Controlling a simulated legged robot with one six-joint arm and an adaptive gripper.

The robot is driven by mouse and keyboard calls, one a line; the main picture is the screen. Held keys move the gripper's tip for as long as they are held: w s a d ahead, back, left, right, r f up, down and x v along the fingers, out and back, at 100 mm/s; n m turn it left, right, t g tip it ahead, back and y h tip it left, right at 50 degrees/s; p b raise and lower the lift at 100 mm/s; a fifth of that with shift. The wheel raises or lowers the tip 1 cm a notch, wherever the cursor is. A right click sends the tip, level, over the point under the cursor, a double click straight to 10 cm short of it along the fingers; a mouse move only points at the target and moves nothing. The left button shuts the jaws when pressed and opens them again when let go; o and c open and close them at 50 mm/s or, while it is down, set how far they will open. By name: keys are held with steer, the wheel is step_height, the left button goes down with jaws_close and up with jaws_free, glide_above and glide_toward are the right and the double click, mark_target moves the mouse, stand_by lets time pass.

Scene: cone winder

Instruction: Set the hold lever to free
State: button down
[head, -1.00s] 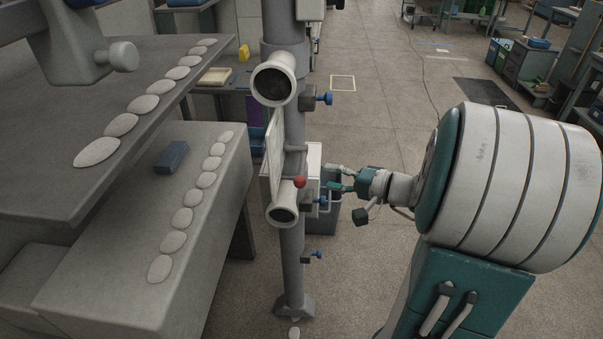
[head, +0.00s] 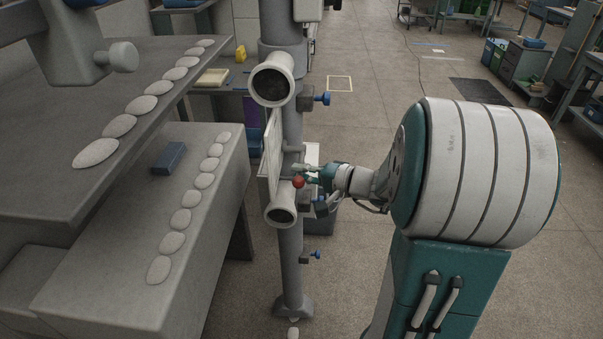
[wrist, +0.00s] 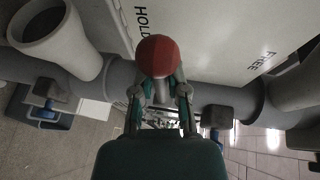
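The hold lever has a red ball knob (head: 298,182), which also shows in the wrist view (wrist: 158,57). The knob is beside the word HOLD on a pale plate (wrist: 215,35); the word FREE is farther right on that plate. My gripper (head: 307,173) is at the lever, in front of the post. In the wrist view my gripper's fingers (wrist: 160,88) stand apart, one on each side of the lever just below the knob. Whether they touch it I cannot tell. The lever's base is hidden.
A grey vertical post (head: 290,260) carries two round cups (head: 272,82) and small blue knobs (head: 323,98). A grey machine bed (head: 130,235) with several pale discs stands to the left.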

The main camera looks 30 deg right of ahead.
steer(key=shift+s+a+f, duration=0.1)
steer(key=shift+a+f, duration=0.05)
steer(key=shift+a, duration=0.2)
steer(key=shift+r, duration=0.25)
steer(key=r+m, duration=0.1)
steer(key=r+m+g, duration=0.2)
steer(key=shift+w+d+r, duration=0.1)
steer(key=shift+w+d, duration=0.15)
steer(key=shift+w, duration=0.15)
steer(key=w+r+m+g, duration=0.1)
steer(key=d+r+m+g+y, duration=0.1)
steer(key=r+m, duration=0.1)
steer(key=shift+w+d+g, duration=0.1)
steer(key=shift+w+g, duration=0.2)
steer(key=shift+w, duration=0.1)
steer(key=shift+w+d+r+m+g+y, duration=0.3)
steer(key=shift+w+r+m+g, duration=0.1)
steer(key=shift+w+m, duration=0.15)
steer(key=shift+w+d+r+m+g+y, duration=0.2)
steer(key=shift+w+d+r+m+g, duration=0.15)
steer(key=shift+m, duration=0.3)
steer(key=shift+w+d+r+m+g+y, duration=0.25)
steer(key=shift+w+d+m+g, duration=0.15)
steer(key=shift+w+m, duration=0.2)
steer(key=shift+w+d+r+m+g+y, duration=0.25)
steer(key=shift+w+d+m+g, duration=0.1)
steer(key=shift+w+m, duration=0.25)
